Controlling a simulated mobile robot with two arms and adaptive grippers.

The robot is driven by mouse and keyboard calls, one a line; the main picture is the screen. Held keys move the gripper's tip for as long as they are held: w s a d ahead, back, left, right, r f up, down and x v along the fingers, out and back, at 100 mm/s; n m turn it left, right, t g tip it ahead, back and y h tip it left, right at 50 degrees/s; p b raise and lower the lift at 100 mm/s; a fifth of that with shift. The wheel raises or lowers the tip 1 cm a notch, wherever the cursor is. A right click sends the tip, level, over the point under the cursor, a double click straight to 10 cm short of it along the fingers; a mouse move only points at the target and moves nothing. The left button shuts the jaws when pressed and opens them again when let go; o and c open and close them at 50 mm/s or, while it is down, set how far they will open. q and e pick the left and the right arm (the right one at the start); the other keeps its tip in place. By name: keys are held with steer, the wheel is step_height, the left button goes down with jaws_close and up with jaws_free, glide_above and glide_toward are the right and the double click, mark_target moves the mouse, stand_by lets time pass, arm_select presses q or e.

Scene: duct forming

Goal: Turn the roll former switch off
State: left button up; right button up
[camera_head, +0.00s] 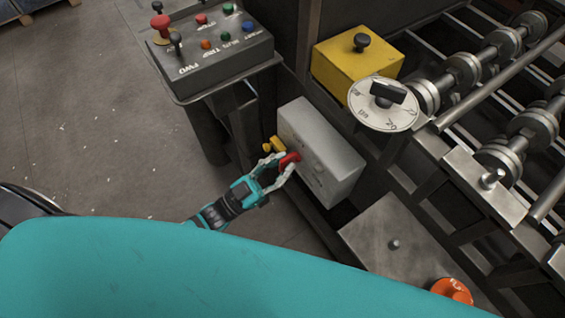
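A light grey switch box (322,150) is mounted low on the machine frame, right of the middle. A red switch handle (289,159) sticks out from its left side. My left gripper (283,163) is at the red handle, with its fingers around or beside it. Whether the fingers press on the handle is too small to tell. A yellow part (273,145) shows just behind the fingers. The handle's exact position is partly hidden by the fingers. My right gripper is not in view.
A control panel (222,58) with coloured buttons and a red knob stands at the upper left. A yellow box (352,62) and a round dial (371,113) sit above the switch box. Metal rollers (465,70) fill the right. Open floor (90,120) lies left.

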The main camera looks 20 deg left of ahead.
arm_select(q)
steer(key=o, duration=0.3)
steer(key=v, duration=1.2)
